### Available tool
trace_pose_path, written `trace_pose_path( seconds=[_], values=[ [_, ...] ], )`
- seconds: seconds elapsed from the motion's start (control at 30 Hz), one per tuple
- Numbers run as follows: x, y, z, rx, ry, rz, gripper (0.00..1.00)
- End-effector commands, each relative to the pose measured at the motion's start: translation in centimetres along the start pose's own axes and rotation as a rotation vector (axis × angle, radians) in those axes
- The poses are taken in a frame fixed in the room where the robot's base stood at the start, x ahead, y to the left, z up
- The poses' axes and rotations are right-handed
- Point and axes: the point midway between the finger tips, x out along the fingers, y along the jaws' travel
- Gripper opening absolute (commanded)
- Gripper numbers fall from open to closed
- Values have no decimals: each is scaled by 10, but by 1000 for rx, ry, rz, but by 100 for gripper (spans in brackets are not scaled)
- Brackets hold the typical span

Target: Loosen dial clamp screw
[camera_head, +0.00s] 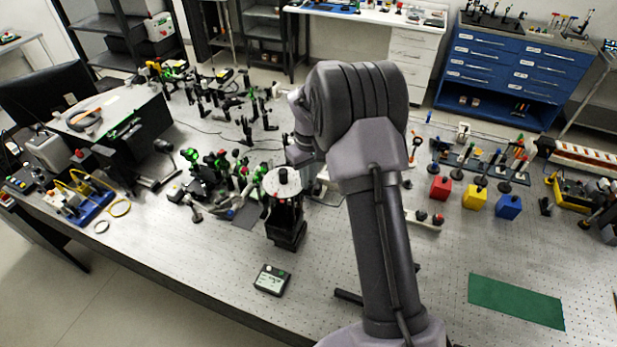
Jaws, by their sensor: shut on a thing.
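A black post-like instrument (287,222) with a round pale disc (283,182) on top stands upright near the middle of the bench. A small red spot shows on the disc. I cannot make out which part is the dial clamp screw. My arm (375,230) rises from the bottom and bends over the bench just right of this instrument. Its wrist end points away behind the large dark joint, and my gripper is hidden there. I cannot see what the gripper touches.
A small meter box (272,280) lies in front of the instrument. Green-marked optics (215,170) crowd its left. Red (440,188), yellow (475,197) and blue (508,206) blocks stand to the right. A green mat (516,301) lies at front right.

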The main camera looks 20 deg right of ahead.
Motion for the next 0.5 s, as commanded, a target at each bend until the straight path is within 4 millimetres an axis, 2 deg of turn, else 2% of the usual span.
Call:
trace_pose_path(
  seconds=[0.37,0.4,0.5],
  values=[
    [-1,0,-1,-3,3,1,0],
    [-1,0,-1,-3,3,1,21],
    [-1,0,-1,-2,2,1,37]
  ],
)
